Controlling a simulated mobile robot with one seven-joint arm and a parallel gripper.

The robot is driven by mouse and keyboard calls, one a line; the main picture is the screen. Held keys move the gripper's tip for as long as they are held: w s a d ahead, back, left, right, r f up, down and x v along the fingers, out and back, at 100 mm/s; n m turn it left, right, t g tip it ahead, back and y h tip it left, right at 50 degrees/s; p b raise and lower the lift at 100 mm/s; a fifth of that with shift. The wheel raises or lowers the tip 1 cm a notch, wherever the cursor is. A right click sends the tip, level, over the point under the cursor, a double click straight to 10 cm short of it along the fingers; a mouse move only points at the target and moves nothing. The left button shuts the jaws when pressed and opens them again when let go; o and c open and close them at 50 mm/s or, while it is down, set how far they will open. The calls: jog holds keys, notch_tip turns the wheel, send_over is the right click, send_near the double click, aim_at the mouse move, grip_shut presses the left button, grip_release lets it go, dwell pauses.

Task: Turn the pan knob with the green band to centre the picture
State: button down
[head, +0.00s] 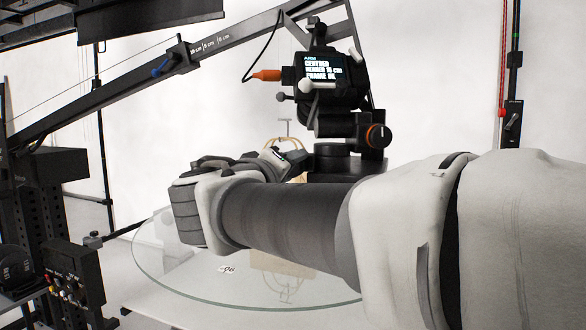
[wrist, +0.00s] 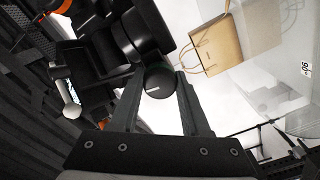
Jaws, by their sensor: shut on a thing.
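In the wrist view, my gripper (wrist: 160,76) has its two fingers on either side of a round black knob (wrist: 159,83). A thin dark green edge shows at the knob's far rim, so it looks like the pan knob. The fingers are closed against its sides. In the head view my forearm and wrist hide the knob and most of the gripper.
The round glass turntable (head: 185,275) lies below my arm. The black boom (head: 130,75) slants across the upper left. A control box (head: 75,275) stands at the lower left.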

jog(key=shift+c, duration=1.9)
grip_release()
